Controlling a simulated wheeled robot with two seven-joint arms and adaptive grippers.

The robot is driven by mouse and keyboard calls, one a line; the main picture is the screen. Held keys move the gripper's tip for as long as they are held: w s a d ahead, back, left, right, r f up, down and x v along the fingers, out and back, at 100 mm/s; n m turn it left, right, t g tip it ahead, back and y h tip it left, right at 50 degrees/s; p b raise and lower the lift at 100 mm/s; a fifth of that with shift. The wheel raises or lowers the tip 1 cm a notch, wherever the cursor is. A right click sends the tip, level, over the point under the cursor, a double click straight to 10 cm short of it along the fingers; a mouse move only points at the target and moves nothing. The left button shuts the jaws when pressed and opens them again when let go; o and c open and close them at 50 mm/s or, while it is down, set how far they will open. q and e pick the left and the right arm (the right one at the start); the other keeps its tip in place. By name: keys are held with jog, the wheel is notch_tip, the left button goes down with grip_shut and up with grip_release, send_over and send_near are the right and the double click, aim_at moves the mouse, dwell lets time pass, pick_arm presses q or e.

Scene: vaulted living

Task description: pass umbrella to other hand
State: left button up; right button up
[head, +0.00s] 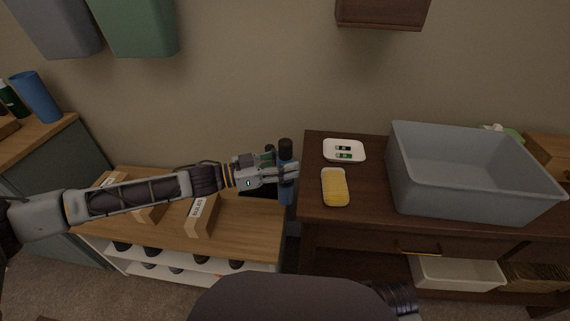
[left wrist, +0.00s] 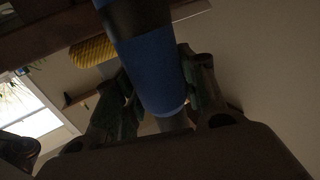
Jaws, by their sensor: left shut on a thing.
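The folded umbrella (head: 286,191) is blue with a black upper end. It stands roughly upright in the head view, in front of the gap between the low shelf and the dark cabinet. My left gripper (head: 284,173) is shut on it around the middle and hides part of its length. In the left wrist view the umbrella (left wrist: 154,65) runs down between the two fingers of the left gripper (left wrist: 163,95). My right gripper is not in view; only a bit of ribbed arm shows at the bottom of the head view.
The dark cabinet (head: 313,205) carries a large grey bin (head: 470,192), a yellow sponge (head: 335,187) on a dish, and a white tray (head: 343,143) with batteries. The wooden-topped shelf (head: 250,232) holds labelled boxes. A blue cylinder (head: 36,97) stands at far left.

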pick_arm(q)
jog(key=shift+r+m+g, duration=0.2)
jog(key=shift+m+g, duration=0.1)
jog(key=shift+g, duration=0.1)
jog(key=shift+s+d+r+m+g+h, duration=0.15)
jog(key=shift+r+m+g+h, duration=0.1)
jog(key=shift+m+g, duration=0.6)
jog(key=shift+s+d+r+m+g+h, duration=0.15)
jog(key=shift+s+d+r+m+g, duration=0.2)
jog(key=shift+g, duration=0.8)
jog(key=shift+r+m+g+h, duration=0.2)
jog(key=shift+m+g, duration=0.5)
jog(key=shift+g, duration=0.3)
